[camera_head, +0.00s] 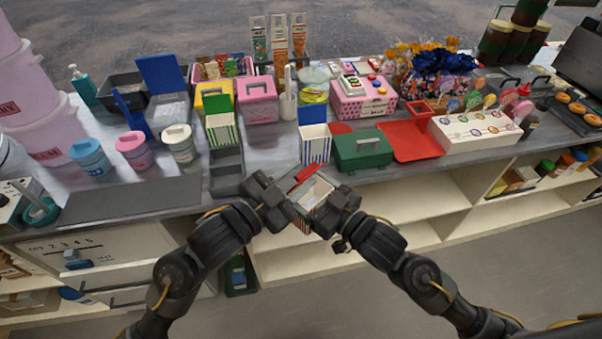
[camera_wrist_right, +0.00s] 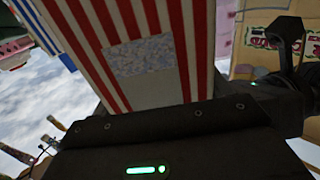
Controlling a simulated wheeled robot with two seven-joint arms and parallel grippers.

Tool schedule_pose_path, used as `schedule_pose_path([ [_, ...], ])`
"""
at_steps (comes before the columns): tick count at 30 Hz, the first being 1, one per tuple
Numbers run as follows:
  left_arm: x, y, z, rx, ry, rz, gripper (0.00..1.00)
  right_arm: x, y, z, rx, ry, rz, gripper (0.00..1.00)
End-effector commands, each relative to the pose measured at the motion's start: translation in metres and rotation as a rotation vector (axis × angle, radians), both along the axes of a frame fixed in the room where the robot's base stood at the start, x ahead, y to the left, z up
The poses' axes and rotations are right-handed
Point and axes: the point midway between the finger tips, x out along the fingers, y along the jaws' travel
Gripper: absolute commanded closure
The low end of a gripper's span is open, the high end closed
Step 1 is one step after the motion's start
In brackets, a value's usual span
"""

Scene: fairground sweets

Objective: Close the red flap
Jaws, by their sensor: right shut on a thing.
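A red-and-white striped box (camera_head: 302,226) is held between my two grippers, in front of the counter edge. Its red flap (camera_head: 306,173) stands up at the far side, and the pale top shows below it. The striped box (camera_wrist_right: 200,60) also fills the middle of the right wrist view, tilted, with a grey speckled patch on its face. My right gripper (camera_head: 328,208) is shut on the box from the right. My left gripper (camera_head: 272,198) is close against the box's left side; its fingertips are too small and dark to tell open or shut.
Behind the grippers on the counter stand a blue-striped box with a blue flap (camera_head: 313,117), a dark green box (camera_head: 362,149) and a red tray (camera_head: 411,140). A grey stepped tray (camera_head: 227,170) is to the left. A dark mat (camera_head: 130,199) at front left is bare.

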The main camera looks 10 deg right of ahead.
Motion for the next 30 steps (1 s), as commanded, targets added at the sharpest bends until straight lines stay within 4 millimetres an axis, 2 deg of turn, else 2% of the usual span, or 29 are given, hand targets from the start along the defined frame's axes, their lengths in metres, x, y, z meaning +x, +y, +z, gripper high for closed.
schedule_pose_path([
  [4, 0.0063, -0.0080, 0.0004, -0.001, 0.000, 0.000, 0.65, 0.0000, 0.0000, 0.0003, 0.001, -0.001, 0.000, 0.56],
  [13, 0.0074, -0.0095, 0.0002, 0.000, 0.000, -0.001, 0.65, 0.0000, 0.0000, 0.0003, 0.001, -0.001, 0.000, 0.56],
  [21, 0.0076, -0.0090, 0.0003, 0.000, 0.000, 0.000, 0.99, 0.0000, 0.0000, 0.0002, 0.001, -0.001, 0.000, 0.56],
  [30, 0.0080, -0.0086, 0.0004, 0.002, -0.004, 0.002, 1.00, 0.0000, -0.0001, 0.0000, 0.000, 0.000, 0.000, 0.56],
])
